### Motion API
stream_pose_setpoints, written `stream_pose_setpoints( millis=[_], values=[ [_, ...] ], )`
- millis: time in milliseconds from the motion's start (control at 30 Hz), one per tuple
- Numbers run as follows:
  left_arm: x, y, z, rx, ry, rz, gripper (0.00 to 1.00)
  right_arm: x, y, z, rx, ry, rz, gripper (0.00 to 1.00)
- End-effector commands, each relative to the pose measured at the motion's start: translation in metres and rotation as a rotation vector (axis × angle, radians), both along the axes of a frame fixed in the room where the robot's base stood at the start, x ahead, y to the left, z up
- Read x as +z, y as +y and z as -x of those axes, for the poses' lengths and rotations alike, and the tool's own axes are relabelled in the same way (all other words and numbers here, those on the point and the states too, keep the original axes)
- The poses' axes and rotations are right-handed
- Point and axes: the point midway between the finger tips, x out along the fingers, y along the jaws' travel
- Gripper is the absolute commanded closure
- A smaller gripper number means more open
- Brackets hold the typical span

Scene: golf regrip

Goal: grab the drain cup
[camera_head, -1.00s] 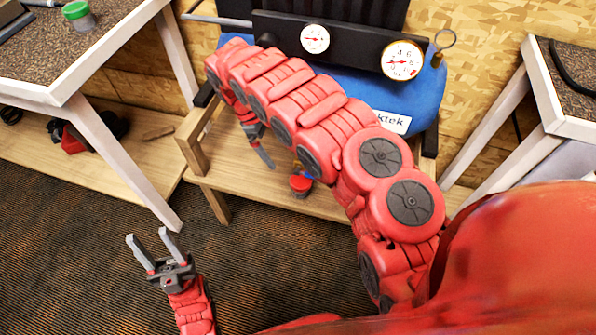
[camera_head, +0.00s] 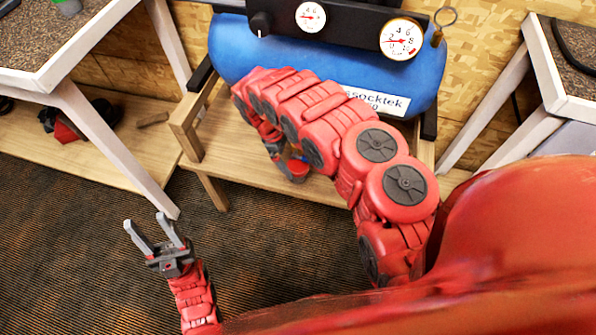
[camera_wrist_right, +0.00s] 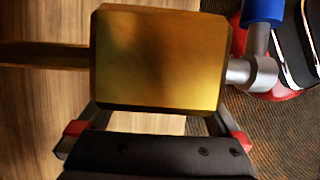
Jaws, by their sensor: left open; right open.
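A small red cup-like piece (camera_head: 298,167), which looks like the drain cup, shows low under the blue tank in the head view, partly hidden by my right arm and gripper. My right gripper (camera_head: 284,163) is open right beside it; I cannot tell if they touch. In the right wrist view a brass block (camera_wrist_right: 160,55) with a grey fitting (camera_wrist_right: 255,73) and a blue handle (camera_wrist_right: 263,10) lies just beyond my spread right fingers (camera_wrist_right: 156,115). The cup cannot be made out surely there. My left gripper (camera_head: 155,232) is open and empty over the floor.
White-legged tables stand left (camera_head: 110,145) and right (camera_head: 490,120). The dark carpet (camera_head: 80,240) at front left is clear.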

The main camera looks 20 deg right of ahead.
Motion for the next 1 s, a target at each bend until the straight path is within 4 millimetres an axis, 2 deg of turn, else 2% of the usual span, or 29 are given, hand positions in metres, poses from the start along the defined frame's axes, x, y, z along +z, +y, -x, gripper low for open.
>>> stream_pose_setpoints(
  millis=[100,200,433,800,867,900,1000],
  values=[
    [-0.004,0.0,0.0,0.0,0.0,0.0,0.5,-0.021,-0.007,0.007,-0.001,0.006,0.001,0.0],
    [-0.004,0.0,0.0,0.0,0.0,0.0,0.5,-0.032,-0.011,0.01,-0.001,0.007,0.001,0.0],
    [-0.004,0.0,0.0,0.0,0.0,0.0,0.5,-0.032,-0.012,0.009,-0.001,0.003,0.001,0.0],
    [-0.004,0.0,0.0,0.0,0.0,0.0,0.5,-0.032,-0.012,0.009,-0.001,0.003,0.001,0.67],
    [-0.004,0.0,0.0,0.0,0.0,0.0,0.5,-0.032,-0.012,0.009,-0.001,0.003,0.001,0.76],
    [-0.004,0.0,0.0,0.0,0.0,0.0,0.5,-0.032,-0.012,0.009,-0.001,0.003,0.001,0.85],
    [-0.004,0.0,0.0,0.0,0.0,0.0,0.5,-0.032,-0.012,0.009,-0.001,0.003,0.001,0.85]
  ],
)
